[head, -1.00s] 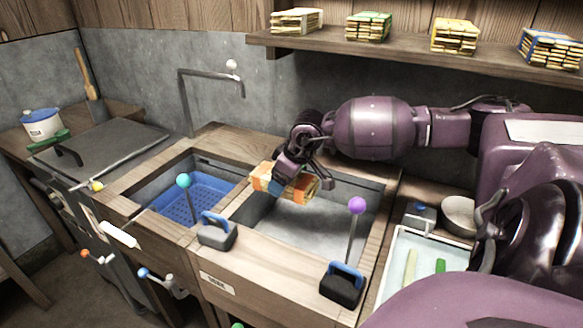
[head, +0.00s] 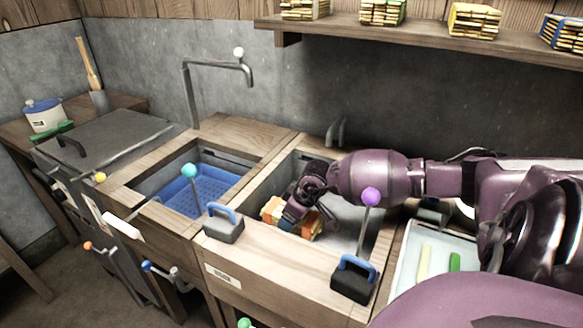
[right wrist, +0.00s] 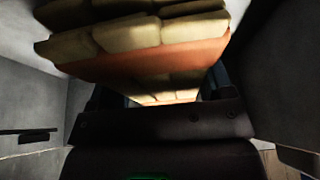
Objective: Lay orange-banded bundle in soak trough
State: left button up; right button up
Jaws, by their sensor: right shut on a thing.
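The orange-banded bundle (head: 275,208) is a stack of pale sticks with an orange band. My right gripper (head: 290,222) is shut on it and holds it down inside the right-hand grey basin (head: 345,212), near its left wall. In the right wrist view the bundle (right wrist: 150,50) fills the top middle, with grey basin walls on both sides. Whether the bundle touches the basin floor cannot be told. My left gripper is not in view.
A basin with a blue perforated tray (head: 195,192) is on the left. A tap (head: 220,70) rises behind. Several bundles (head: 474,20) sit on the shelf above.

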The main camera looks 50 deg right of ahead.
notch_tip(320, 180, down, 2)
jog(key=shift+f, duration=0.2)
jog(key=shift+f, duration=0.1)
jog(key=o, duration=1)
